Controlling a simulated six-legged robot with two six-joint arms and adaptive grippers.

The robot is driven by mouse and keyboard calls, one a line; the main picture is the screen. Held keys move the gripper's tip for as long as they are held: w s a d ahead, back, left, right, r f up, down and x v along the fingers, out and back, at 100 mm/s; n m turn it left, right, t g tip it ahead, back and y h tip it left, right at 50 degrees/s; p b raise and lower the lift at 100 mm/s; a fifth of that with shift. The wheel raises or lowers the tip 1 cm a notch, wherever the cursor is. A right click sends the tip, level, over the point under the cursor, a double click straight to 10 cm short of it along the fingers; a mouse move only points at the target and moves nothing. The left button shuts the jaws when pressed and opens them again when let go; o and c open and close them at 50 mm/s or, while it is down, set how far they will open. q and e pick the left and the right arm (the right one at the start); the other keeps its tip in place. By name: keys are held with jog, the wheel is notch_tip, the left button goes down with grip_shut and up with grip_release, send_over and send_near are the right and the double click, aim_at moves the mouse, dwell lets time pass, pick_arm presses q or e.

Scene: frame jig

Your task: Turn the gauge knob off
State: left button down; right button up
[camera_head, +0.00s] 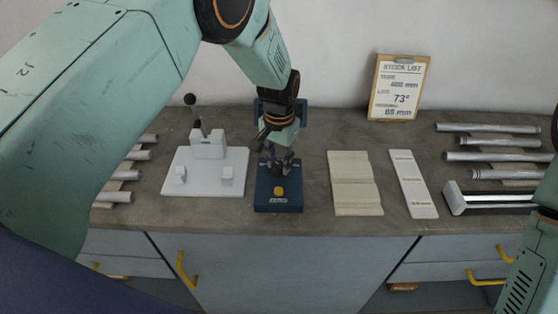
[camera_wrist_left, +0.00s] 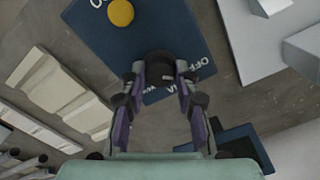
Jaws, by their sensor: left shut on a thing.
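The gauge is a dark blue unit whose base (camera_head: 279,201) stands on the bench and carries a round yellow button (camera_head: 279,190). In the left wrist view the base (camera_wrist_left: 105,35) shows white lettering, including "OFF", partly covered by my fingers. A dark round knob (camera_wrist_left: 161,66) sits on the base beyond the yellow button. My left gripper (camera_head: 279,164) points down over the gauge and is shut on the knob; its fingers (camera_wrist_left: 160,75) stand on either side of it. In the head view the gripper hides the knob. My right gripper is not in view; only part of that arm shows.
A white fixture (camera_head: 207,172) with a black-knobbed lever stands left of the gauge. A ribbed beige block (camera_head: 354,185) and a pale strip (camera_head: 412,184) lie to its right. Metal bars (camera_head: 490,142) lie at the right. A stock list board (camera_head: 398,88) leans at the wall.

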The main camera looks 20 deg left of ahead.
aim_at(279, 165)
pick_arm(q)
jog(key=shift+w+r+n, duration=0.25)
jog(key=shift+w+n, duration=0.05)
jog(key=shift+n, duration=0.5)
jog(key=c, duration=1.3)
grip_release()
jog(key=o, duration=0.3)
jog(key=shift+s+f, duration=0.15)
jog(key=shift+s, duration=0.1)
notch_tip(279, 165, up, 12)
